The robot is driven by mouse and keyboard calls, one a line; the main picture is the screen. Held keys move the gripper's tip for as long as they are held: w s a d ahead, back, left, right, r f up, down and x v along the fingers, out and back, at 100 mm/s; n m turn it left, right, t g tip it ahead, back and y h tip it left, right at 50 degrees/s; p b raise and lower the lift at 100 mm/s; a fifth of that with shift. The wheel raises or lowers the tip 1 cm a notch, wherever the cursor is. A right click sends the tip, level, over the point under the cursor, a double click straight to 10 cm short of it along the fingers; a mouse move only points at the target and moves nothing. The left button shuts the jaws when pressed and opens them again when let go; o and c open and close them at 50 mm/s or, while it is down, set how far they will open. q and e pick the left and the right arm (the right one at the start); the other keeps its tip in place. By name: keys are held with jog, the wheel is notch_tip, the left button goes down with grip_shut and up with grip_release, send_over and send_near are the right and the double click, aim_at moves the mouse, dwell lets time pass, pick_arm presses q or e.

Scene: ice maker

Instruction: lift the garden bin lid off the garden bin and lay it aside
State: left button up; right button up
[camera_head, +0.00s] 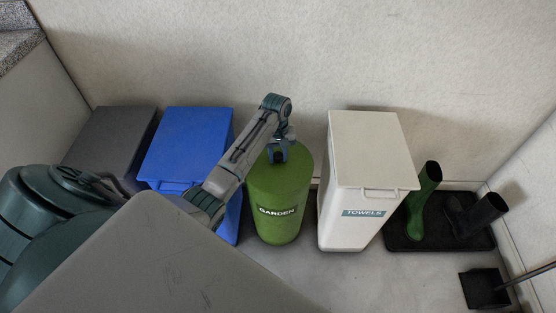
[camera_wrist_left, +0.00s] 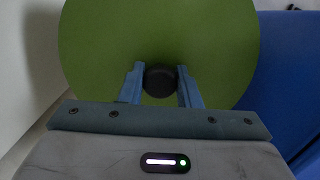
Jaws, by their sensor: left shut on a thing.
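The garden bin (camera_head: 275,222) is a green cylinder labelled GARDEN, standing upright between a blue bin and a white bin in the head view. Its round green lid (camera_head: 298,160) is on top, partly hidden by my left arm. In the left wrist view the lid (camera_wrist_left: 105,40) shows as a green disc with a round black knob (camera_wrist_left: 160,78) near its middle. My left gripper (camera_head: 279,157) points down over the lid. Its blue fingers (camera_wrist_left: 160,84) stand on either side of the knob, shut on it. My right gripper is not in view.
A blue bin (camera_head: 190,140) and a dark grey bin (camera_head: 115,130) stand to the left, a white TOWELS bin (camera_head: 365,145) to the right. A black tray (camera_head: 400,239) holds boots. A dustpan (camera_head: 483,288) lies at the lower right. Floor (camera_head: 350,280) in front is clear.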

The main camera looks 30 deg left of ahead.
aim_at(278, 155)
pick_arm(q)
jog(key=shift+r, duration=0.1)
